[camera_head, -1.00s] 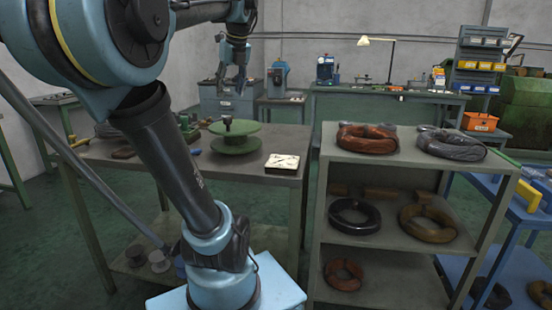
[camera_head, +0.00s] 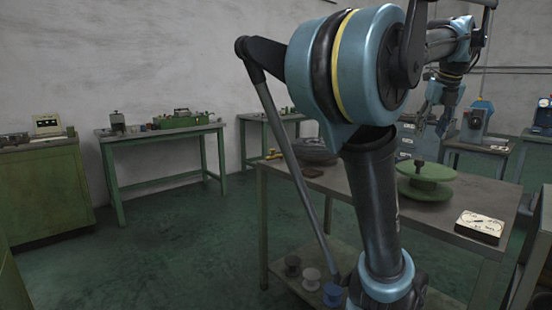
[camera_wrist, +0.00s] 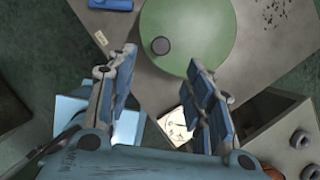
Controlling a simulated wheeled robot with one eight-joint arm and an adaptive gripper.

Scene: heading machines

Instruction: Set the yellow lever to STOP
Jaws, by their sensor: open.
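I cannot make out a yellow lever or a STOP mark in either current view. A small yellow item (camera_head: 273,155) lies at the far left corner of the grey table, too small to identify. My gripper (camera_head: 433,128) is open and empty, above the green spool (camera_head: 425,189) on that table, pointing down. In the wrist view my gripper's two fingers (camera_wrist: 162,60) stand apart, with the green spool (camera_wrist: 205,35) beyond them, not between them in contact.
The grey table (camera_head: 330,192) stands close in front and right, with a white dial meter (camera_head: 480,223) on it. A green workbench (camera_head: 160,132) stands at the back left, a green cabinet (camera_head: 45,195) at the far left. The green floor (camera_head: 180,250) between is open.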

